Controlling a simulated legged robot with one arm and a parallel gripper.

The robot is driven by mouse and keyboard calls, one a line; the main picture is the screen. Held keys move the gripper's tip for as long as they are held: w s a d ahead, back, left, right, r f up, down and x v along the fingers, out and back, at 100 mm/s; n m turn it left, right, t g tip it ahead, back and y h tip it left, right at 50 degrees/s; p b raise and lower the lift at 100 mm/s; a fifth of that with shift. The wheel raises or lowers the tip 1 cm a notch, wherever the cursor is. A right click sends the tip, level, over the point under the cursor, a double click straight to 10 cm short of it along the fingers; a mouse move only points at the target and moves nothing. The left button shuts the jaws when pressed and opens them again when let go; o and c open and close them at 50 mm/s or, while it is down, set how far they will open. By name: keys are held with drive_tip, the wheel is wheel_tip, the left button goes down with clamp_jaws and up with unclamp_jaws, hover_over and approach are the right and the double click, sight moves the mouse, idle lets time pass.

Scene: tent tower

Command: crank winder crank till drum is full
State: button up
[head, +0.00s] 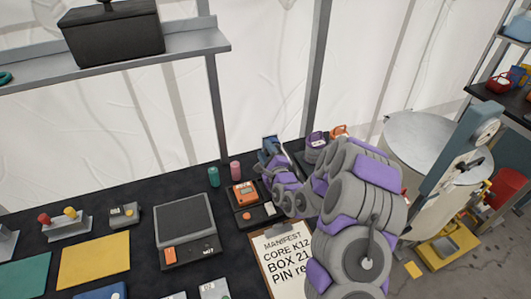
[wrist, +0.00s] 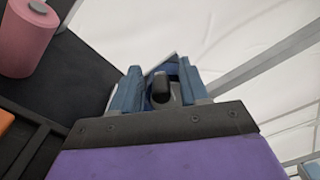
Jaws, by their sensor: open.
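My gripper (head: 270,147) reaches to the back edge of the dark table, right of the pink spool (head: 235,171). In the wrist view its two blue fingers (wrist: 160,86) stand apart, one on each side of a dark rounded knob (wrist: 160,90). The knob looks like the crank's handle, with a blue and grey part behind it. Whether the fingers touch it I cannot tell. The winder's body and drum are mostly hidden behind my gripper and arm, so how full the drum is does not show.
The pink spool also shows in the wrist view (wrist: 25,38). A green spool (head: 213,176), an orange device (head: 244,194), a scale (head: 186,226) and a manifest clipboard (head: 285,258) lie on the table (head: 135,255). A shelf (head: 190,43) hangs above. A round pale top (head: 425,140) stands right.

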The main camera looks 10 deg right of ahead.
drive_tip(key=shift+w+a, duration=0.1)
drive_tip(key=shift+w, duration=0.15)
drive_tip(key=shift+c, duration=0.2)
clamp_jaws()
